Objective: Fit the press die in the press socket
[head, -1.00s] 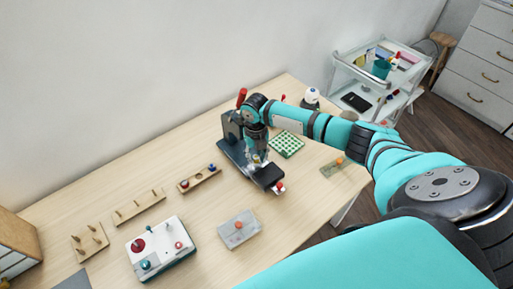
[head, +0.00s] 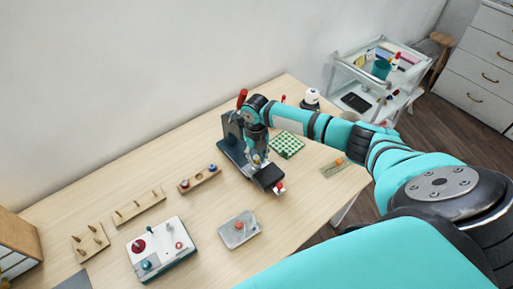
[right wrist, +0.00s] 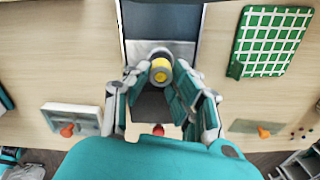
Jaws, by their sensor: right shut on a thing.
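The press (head: 232,136) is a dark grey stand with a red-handled lever (head: 241,97) on the table. My right gripper (right wrist: 157,82) is low over the press base, its fingers shut around the press die (right wrist: 160,70), a small round piece with a yellow top and pale ring. In the right wrist view the die stands roughly upright against the metal plate (right wrist: 160,48) of the press. The press socket is hidden beneath the die and fingers, so I cannot tell whether the die is seated. My left gripper is not in view.
A green gridded tray (head: 286,144) lies just right of the press. A grey block with an orange knob (head: 240,230), a wooden holder (head: 199,179) and a white control box (head: 160,250) stand in front and left. Bare table lies between them.

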